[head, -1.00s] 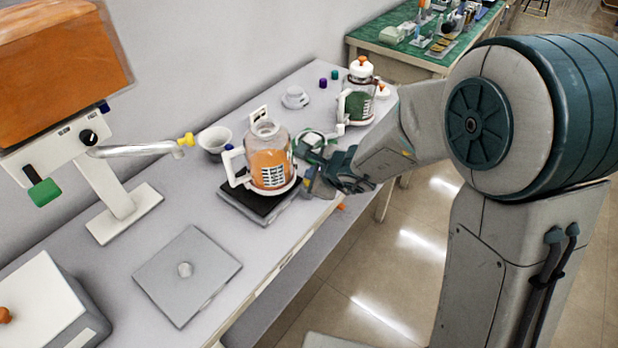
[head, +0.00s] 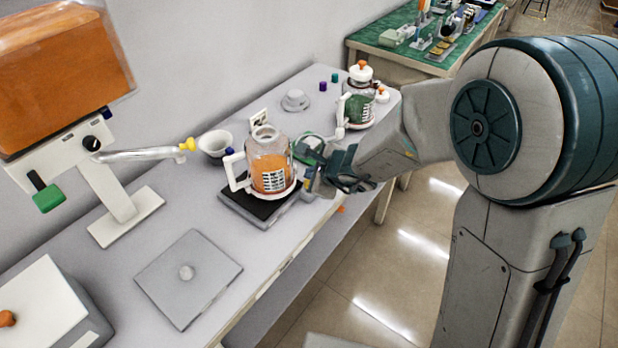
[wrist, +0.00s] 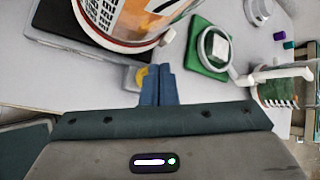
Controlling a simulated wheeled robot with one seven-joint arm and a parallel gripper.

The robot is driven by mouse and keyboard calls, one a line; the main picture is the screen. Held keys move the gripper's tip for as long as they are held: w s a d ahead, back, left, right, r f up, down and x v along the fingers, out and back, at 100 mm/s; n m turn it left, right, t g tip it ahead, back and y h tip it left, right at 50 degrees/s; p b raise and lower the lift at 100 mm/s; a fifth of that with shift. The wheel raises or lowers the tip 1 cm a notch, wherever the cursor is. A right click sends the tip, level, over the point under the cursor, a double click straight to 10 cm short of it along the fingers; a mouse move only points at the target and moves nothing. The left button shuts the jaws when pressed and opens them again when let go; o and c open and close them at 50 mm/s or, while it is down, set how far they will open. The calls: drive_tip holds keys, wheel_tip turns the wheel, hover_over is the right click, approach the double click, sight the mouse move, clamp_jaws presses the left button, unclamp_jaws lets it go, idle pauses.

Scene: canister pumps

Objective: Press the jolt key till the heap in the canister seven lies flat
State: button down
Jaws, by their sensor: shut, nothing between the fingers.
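A clear canister (head: 269,172) with a white handle and an orange heap in it stands on a black-topped platform (head: 236,207). Its label is too small to read, so I cannot tell whether it is canister seven. In the wrist view the canister (wrist: 112,30) is cut off at the top, and I cannot tell whether the heap lies flat. A small yellow key (wrist: 138,76) on a grey block shows beside the platform. My gripper (wrist: 157,70) is shut and empty, its tips right beside that key; contact is unclear. The gripper (head: 311,180) is right of the canister in the head view.
A second canister (head: 358,107) with green contents stands further back. A green square pad (wrist: 205,48) lies near my gripper. A white bowl (head: 214,143) and a dispenser spout (head: 140,154) are left of the platform. A grey plate (head: 188,300) lies in front.

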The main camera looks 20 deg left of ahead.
drive_tip(key=shift+r, duration=0.3)
wheel_tip(320, 180, up, 5)
drive_tip(key=p, duration=0.4)
idle(1.0)
drive_tip(key=s+d+r+n+g, duration=0.2)
drive_tip(key=s+d+r+n, duration=0.55)
drive_tip(key=d+n, duration=0.2)
drive_tip(key=s+d+n+h, duration=0.3)
drive_tip(key=s+d, duration=0.2)
drive_tip(key=d, duration=0.4)
drive_tip(key=s+d+r+n+g+h, duration=0.1)
drive_tip(key=s+d+n+h, duration=0.3)
drive_tip(key=d, duration=0.6)
drive_tip(key=shift+s+d+r, duration=0.15)
drive_tip(key=shift+s, duration=0.75)
drive_tip(key=shift+n, duration=0.25)
